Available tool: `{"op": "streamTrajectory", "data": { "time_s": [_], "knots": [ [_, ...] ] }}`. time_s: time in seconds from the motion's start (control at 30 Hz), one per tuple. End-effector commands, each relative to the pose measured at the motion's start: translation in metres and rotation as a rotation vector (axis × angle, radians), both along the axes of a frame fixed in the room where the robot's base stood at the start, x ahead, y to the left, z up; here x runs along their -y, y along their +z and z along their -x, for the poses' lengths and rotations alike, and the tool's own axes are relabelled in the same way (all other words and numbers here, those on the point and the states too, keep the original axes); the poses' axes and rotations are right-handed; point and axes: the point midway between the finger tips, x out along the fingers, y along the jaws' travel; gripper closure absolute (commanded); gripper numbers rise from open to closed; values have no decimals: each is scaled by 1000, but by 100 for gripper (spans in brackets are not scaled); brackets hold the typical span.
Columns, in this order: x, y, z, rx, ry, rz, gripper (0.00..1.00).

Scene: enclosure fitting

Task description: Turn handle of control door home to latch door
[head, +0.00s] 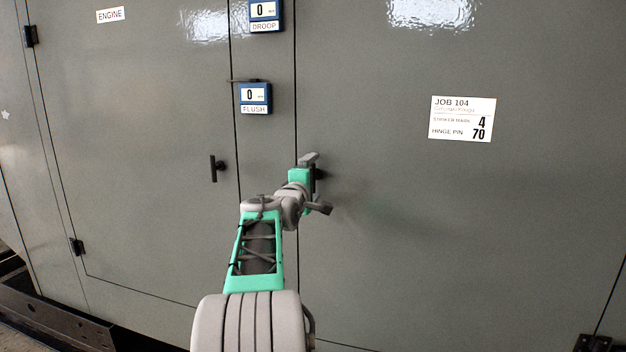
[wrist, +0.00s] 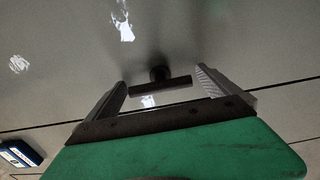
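The control door (head: 400,220) is the wide grey panel right of the seam, and it looks closed. Its dark T-shaped handle (head: 319,174) is mostly hidden behind my gripper in the head view. In the wrist view the handle (wrist: 160,86) shows clearly, its bar running along the line from one finger to the other. My gripper (head: 311,170) is at the handle. In the wrist view my gripper (wrist: 162,78) is open, one finger beyond each end of the bar. Small gaps seem to show at the bar ends; contact is hard to tell.
Another dark handle (head: 213,168) stands upright on the door labelled ENGINE (head: 110,15) at left. A FLUSH gauge (head: 255,98) and a DROOP gauge (head: 264,14), both reading 0, sit on the strip above. A JOB 104 card (head: 463,119) is on the control door. The panel right of the handle is clear.

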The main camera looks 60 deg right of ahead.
Motion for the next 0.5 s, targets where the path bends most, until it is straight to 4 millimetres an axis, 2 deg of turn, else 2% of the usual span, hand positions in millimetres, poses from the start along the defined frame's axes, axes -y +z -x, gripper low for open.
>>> {"op": "streamTrajectory", "data": {
  "time_s": [0.17, 0.4, 0.5],
  "knots": [
    [-12, -1, 1, 1, 2, 1, 0],
    [-60, -2, 9, 2, 2, 2, 0],
    [-72, -1, 11, 1, 2, 0, 0]
  ]
}}
